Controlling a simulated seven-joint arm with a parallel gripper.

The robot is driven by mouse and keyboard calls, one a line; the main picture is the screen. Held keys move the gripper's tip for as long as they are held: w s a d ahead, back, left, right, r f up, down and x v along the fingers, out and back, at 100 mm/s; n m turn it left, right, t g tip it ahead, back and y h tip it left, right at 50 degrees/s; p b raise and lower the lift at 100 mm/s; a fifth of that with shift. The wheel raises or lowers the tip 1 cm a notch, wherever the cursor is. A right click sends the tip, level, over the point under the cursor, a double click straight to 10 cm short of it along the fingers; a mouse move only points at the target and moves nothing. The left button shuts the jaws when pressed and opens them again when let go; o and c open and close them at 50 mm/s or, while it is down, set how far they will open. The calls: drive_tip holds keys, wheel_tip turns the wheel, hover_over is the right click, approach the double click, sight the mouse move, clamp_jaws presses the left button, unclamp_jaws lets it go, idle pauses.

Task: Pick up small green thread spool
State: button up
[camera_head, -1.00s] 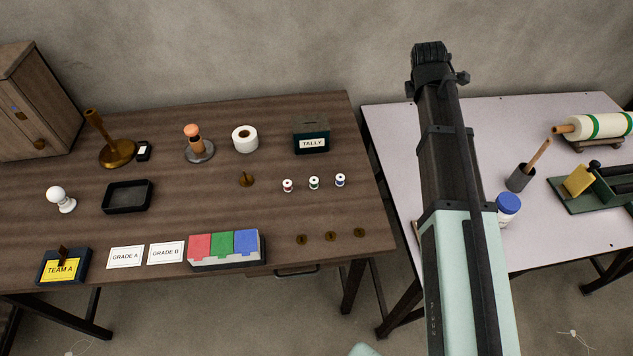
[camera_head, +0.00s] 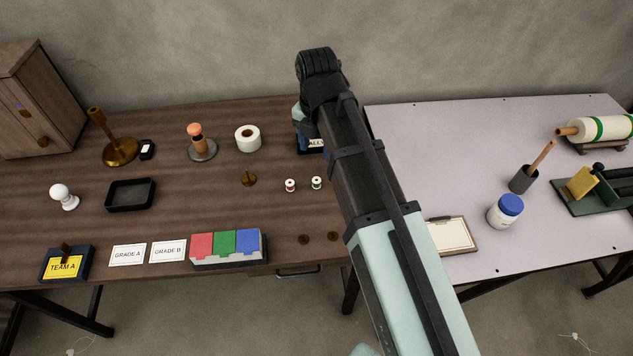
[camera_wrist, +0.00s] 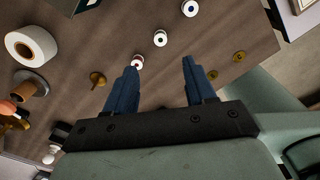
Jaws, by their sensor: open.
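The small green thread spool (camera_head: 316,183) stands upright on the brown table, right of the red spool (camera_head: 290,185). In the wrist view, the green spool (camera_wrist: 160,38) lies between the red spool (camera_wrist: 137,62) and the blue spool (camera_wrist: 190,8). My gripper (camera_wrist: 158,66) is open and empty, its blue fingers apart and above the table. The green spool appears beyond the gap between the fingertips, and the red spool close to the left fingertip. In the head view my arm hides the blue spool and most of my gripper.
A brass spindle (camera_head: 248,178), a white tape roll (camera_head: 247,138) and a red-green-blue sectioned block (camera_head: 228,247) stand on the table. Brass discs (camera_head: 304,239) lie near the front edge. A pale table (camera_head: 440,130) stands to the right.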

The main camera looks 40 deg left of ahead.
sight(317, 178)
drive_tip(key=shift+f, duration=6.15)
drive_tip(key=shift+c, duration=0.5)
clamp_jaws()
drive_tip(key=shift+r, duration=0.1)
